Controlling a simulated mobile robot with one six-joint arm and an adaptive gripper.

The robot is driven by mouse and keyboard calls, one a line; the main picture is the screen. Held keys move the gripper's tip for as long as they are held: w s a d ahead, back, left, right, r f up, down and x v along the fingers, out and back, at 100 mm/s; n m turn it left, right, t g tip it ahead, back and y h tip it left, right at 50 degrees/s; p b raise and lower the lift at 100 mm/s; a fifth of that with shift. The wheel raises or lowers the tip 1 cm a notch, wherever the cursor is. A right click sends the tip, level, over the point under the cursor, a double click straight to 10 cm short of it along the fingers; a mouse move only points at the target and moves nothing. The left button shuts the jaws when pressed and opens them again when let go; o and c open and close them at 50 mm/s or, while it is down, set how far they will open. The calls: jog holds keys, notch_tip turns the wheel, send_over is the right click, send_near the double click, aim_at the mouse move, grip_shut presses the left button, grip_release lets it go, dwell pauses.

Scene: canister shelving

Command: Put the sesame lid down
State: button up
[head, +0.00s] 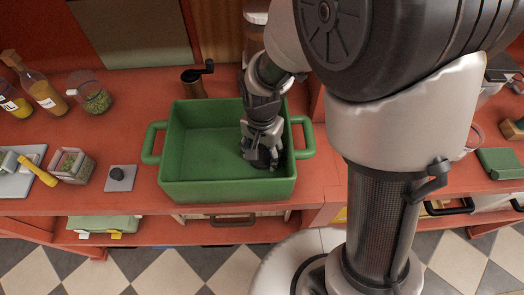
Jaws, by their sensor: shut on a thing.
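My gripper (262,152) points down inside the right part of a green two-handled bin (228,190). It is shut on a small dark thing low between its fingers, which I take for the sesame lid. The fingers hide most of it, and I cannot tell whether it touches the bin floor. A grey square lid with a black knob (121,178) lies flat on the red counter left of the bin. A squarish glass jar (71,166) with pale and green contents stands left of that lid; its top looks open.
A rounded jar with green contents (93,97) and oil bottles (42,93) stand at the back left. A dark grinder (195,82) is behind the bin. A yellow-handled tool (38,171) lies at the left edge. The bin's left half is empty.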

aim_at(262, 155)
jog(key=shift+f, duration=0.15)
jog(key=o, duration=1)
notch_tip(262, 155, up, 11)
jog(key=p, duration=0.4)
jog(key=s+d+r+n+t, duration=0.4)
jog(key=s+d+r+n, duration=0.2)
jog(key=s+d+r, duration=0.5)
jog(key=shift+s+r+n+t, duration=0.3)
jog(key=shift+s+r, duration=0.95)
jog(key=shift+r, duration=0.15)
